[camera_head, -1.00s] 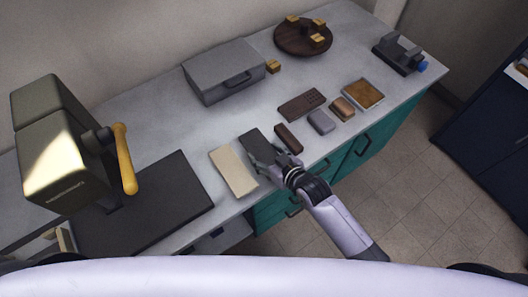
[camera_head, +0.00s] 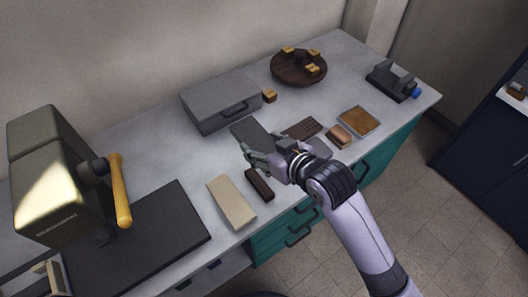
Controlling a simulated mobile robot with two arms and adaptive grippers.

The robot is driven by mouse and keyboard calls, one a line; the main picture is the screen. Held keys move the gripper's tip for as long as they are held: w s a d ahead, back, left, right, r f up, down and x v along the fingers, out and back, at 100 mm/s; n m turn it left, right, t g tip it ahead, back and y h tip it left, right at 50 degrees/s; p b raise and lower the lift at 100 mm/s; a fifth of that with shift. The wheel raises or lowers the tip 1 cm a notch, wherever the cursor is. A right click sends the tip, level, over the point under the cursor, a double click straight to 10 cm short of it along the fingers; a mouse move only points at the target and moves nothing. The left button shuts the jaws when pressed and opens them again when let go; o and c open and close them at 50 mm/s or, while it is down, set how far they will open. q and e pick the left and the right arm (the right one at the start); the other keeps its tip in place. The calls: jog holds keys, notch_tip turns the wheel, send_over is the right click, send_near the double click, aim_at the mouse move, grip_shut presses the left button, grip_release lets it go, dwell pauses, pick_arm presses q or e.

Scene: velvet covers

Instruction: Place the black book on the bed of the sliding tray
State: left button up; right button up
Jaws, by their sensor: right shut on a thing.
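The black book (camera_head: 249,132) shows as a dark grey flat piece at the fingers of my right gripper (camera_head: 254,155), which is shut on it. The fingers and hand hide part of the book, and it appears to be over the counter behind the cream book. A wide flat black slab (camera_head: 150,245), which looks like the bed of the sliding tray, lies at the left, in front of and beside the boxy metal press (camera_head: 50,170) with a yellow handle (camera_head: 121,190). The slab is bare where visible. My left gripper is not in view.
A cream book (camera_head: 232,202) and a narrow dark bar (camera_head: 259,185) lie between the hand and slab. A grey case (camera_head: 220,98) stands behind. Several small pieces, a brown tray (camera_head: 359,121), a round wooden stand (camera_head: 299,68) and a dark device (camera_head: 393,82) are right.

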jog(key=shift+r, duration=0.7)
jog(key=w+d+r+m+t+h+b, duration=0.15)
jog(key=d+r+m+h, duration=0.25)
jog(key=d+r, duration=0.45)
jog(key=w+d+r+m+t+h+b, duration=0.1)
jog(key=w+d+r+m+h+b, duration=0.15)
jog(key=d+r, duration=0.6)
jog(key=s+a+f+n+y+p, duration=0.1)
jog(key=a+f+n+y, duration=0.1)
jog(key=a+f, duration=0.3)
jog(key=s+a+f+n+g+y+p, duration=0.1)
jog(key=a+f+n+y, duration=0.1)
jog(key=a+f, duration=0.4)
jog(key=s+a+f+n+g+y+p, duration=0.1)
jog(key=s+a+f+n+y+p, duration=0.1)
jog(key=a+f, duration=0.4)
jog(key=shift+f+n+g+y, duration=0.1)
jog(key=shift+n+g+y, duration=0.15)
